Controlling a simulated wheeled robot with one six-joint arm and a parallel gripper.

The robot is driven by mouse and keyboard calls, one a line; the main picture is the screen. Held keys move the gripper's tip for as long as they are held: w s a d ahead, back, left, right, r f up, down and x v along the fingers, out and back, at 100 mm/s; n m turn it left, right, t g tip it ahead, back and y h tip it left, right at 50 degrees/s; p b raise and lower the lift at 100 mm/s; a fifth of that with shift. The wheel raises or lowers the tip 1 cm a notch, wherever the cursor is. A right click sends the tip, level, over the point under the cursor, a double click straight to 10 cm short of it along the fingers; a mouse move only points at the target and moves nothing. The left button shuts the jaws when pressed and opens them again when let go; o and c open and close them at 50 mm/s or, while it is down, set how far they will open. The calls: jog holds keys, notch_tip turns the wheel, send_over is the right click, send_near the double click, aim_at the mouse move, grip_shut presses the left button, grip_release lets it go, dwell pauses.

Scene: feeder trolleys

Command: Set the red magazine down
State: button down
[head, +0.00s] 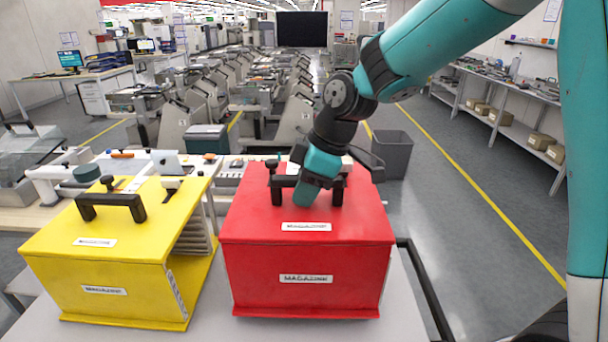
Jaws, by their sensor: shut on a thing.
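The red magazine (306,255) is a red box with a black handle on top and white labels. It stands upright at the middle of the picture, over the grey trolley top (405,315). A thin dark band shows under its lower edge; I cannot tell if it touches the surface. My gripper (306,190) comes down from above and is shut on the red magazine's black handle. The arm hides part of the handle, and the fingertips are hardly visible.
A yellow magazine (110,262) with a black handle stands close on the left, with a narrow gap between. A bench with tools lies behind. A grey bin (391,155) stands on the floor behind right. A dark trolley rail (424,285) runs along the right.

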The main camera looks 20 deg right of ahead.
jog(key=shift+w+f, duration=0.1)
jog(key=shift+f, duration=1.35)
jog(key=c, duration=0.9)
grip_release()
jog(key=shift+f, duration=0.15)
jog(key=b+v, duration=0.1)
jog(key=v, duration=1.1)
jog(key=s+a+f+m, duration=0.1)
jog(key=s+a+m, duration=0.1)
jog(key=s, duration=0.5)
jog(key=s+a+f+m+g, duration=0.1)
jog(key=s+a+f+m, duration=0.1)
jog(key=s, duration=0.5)
jog(key=s+a+f+m, duration=0.2)
jog(key=s+a, duration=0.2)
jog(key=s, duration=0.3)
jog(key=shift+f+m+g, duration=0.1)
jog(key=shift+m+g, duration=0.2)
jog(key=shift+g, duration=0.1)
